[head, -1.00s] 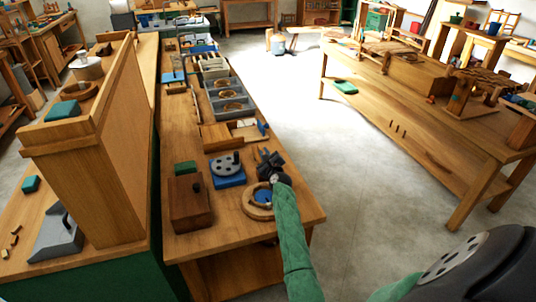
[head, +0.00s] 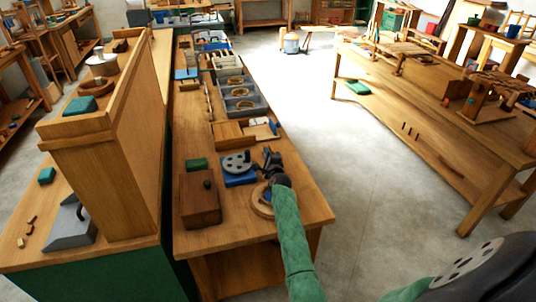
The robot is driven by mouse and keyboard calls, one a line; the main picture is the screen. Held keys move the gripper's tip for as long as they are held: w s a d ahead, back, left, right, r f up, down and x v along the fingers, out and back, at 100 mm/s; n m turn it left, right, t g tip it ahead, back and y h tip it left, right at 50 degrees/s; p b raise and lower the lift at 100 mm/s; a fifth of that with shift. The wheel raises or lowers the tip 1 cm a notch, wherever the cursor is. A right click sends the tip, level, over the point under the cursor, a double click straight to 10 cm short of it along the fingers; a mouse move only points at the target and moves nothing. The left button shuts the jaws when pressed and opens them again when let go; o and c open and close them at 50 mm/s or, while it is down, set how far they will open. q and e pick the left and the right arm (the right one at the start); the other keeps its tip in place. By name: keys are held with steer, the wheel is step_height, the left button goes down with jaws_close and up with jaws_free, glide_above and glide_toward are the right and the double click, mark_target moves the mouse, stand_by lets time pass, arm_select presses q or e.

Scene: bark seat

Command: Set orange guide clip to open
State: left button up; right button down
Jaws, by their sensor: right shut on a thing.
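My right gripper (head: 268,158) is dark and small in the head view, over the near part of the long workbench (head: 240,232). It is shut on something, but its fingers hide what. It is beside a blue block with a grey holed disc (head: 237,163), at the disc's right. A round wooden ring (head: 261,201) lies just nearer, partly hidden by my right arm. I cannot make out an orange guide clip; it may be hidden at the gripper. My left gripper is not in view.
A dark wooden box (head: 199,200) with a knob stands left of the ring, with a small green block (head: 197,164) behind it. Grey trays (head: 242,105) line the bench farther back. A tall wooden partition (head: 118,150) rises at left. The bench's near right corner is bare.

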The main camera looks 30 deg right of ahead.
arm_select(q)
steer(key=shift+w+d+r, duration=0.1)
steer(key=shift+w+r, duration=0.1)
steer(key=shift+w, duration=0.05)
arm_select(e)
steer(key=c, duration=1.5)
jaws_free()
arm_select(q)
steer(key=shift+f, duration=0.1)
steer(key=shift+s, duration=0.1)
